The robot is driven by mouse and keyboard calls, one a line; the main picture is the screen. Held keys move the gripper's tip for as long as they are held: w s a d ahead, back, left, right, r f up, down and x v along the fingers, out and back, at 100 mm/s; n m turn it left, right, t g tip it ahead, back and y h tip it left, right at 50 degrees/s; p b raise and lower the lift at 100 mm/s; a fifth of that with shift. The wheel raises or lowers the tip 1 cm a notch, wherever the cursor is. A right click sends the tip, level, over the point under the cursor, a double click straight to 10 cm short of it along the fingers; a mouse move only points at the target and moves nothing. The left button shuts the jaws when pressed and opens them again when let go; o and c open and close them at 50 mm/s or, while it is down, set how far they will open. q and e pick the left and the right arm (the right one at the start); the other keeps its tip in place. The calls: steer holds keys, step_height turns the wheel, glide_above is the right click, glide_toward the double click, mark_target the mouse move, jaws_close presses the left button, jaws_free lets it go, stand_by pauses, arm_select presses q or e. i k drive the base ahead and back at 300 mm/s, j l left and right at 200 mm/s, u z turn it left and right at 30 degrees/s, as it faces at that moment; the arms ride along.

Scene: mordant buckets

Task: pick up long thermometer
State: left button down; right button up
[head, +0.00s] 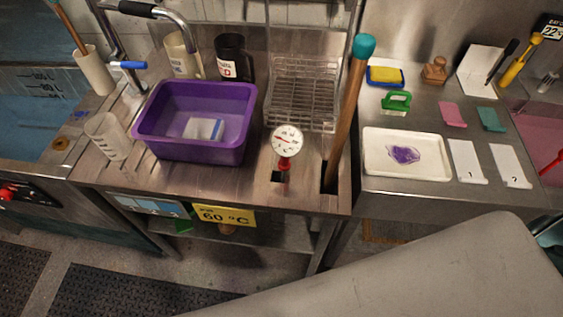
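The long thermometer (287,141) has a round white dial with a red needle and a red part below it. It stands near the front edge of the steel counter, right of the purple tub. A slot shows by its lower part, and I cannot tell how far its stem goes down. Neither of my grippers is in view.
A purple tub (195,152) stands left of the thermometer, and a wooden pole with a teal knob (363,46) rises at its right. A wire rack (303,95) is behind. A white tray (376,166) lies on the right counter. A yellow 60 °C sign (224,215) hangs in front.

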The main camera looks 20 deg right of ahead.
mark_target(287, 140)
steer(key=k+j+z, duration=0.15)
steer(key=k, duration=0.35)
steer(key=k+j+z, duration=0.1)
steer(key=k+j, duration=0.15)
steer(key=k, duration=0.25)
